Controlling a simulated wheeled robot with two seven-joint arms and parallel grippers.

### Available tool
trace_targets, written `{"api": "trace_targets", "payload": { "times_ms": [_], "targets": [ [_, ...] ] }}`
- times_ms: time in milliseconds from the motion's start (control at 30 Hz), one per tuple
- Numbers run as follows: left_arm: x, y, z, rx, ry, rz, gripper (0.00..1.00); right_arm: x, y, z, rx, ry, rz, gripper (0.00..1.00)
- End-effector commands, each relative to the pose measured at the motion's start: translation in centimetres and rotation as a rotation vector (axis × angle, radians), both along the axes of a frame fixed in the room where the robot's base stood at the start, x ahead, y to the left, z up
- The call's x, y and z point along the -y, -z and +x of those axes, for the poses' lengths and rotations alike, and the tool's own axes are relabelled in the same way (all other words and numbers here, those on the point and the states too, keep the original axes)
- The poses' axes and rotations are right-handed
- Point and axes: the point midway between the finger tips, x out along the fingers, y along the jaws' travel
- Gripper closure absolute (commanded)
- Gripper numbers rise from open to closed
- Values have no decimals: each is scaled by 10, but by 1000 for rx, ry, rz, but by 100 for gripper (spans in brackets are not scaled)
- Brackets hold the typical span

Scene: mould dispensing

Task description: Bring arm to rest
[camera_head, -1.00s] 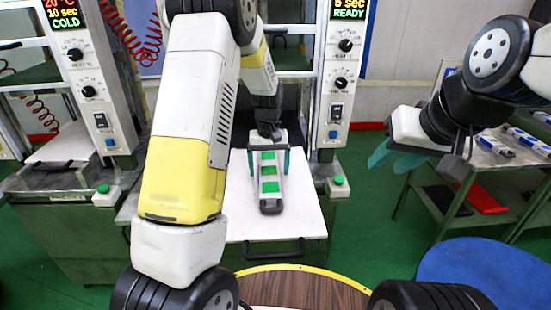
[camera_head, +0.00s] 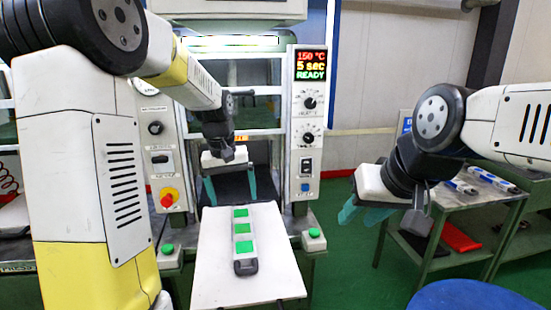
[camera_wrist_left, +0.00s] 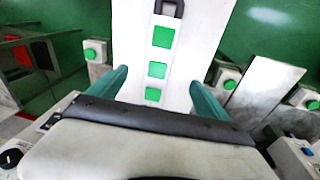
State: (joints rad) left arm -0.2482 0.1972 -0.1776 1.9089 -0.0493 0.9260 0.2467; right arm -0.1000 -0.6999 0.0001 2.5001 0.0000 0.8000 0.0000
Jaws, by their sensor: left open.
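My left gripper (camera_head: 230,188) is open and empty, with its teal fingers apart above the back end of the white tray board (camera_head: 207,285). It also shows in the left wrist view (camera_wrist_left: 155,88). A grey mould with green squares (camera_head: 243,255) lies on the board in front of the left gripper, apart from its fingers. The mould also shows between the fingers in the left wrist view (camera_wrist_left: 158,80), farther off. My right gripper (camera_head: 362,215) hangs at the right with teal fingers pointing down-left; its finger gap is not clear.
The press (camera_head: 307,130) behind the board has a display reading 150 °C, 5 sec, READY. Green buttons (camera_head: 314,233) flank the board. A green side table (camera_head: 450,225) at the right holds blue-and-white items and a red one. A blue round seat (camera_head: 470,297) is at the lower right.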

Motion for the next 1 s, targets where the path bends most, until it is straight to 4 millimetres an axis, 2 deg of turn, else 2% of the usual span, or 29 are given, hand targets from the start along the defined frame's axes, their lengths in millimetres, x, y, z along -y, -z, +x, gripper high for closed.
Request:
{"api": "trace_targets", "payload": {
  "times_ms": [33,100,300,433,600,800,1000],
  "targets": [
    [-3,-16,-15,34,8,-18,11,0,0,0,0,0,0,64],
    [-5,-33,-35,76,26,-36,11,0,0,0,0,0,0,64],
    [-11,-67,-94,198,78,-67,11,0,0,0,0,0,0,64],
    [-12,-80,-134,279,113,-72,11,0,0,0,0,0,0,64],
    [-13,-85,-178,375,152,-61,11,0,0,0,0,0,0,64],
    [-12,-82,-207,440,178,-41,11,0,0,0,0,0,0,64],
    [-12,-81,-212,453,184,-37,11,0,0,0,0,0,0,64]
  ]
}}
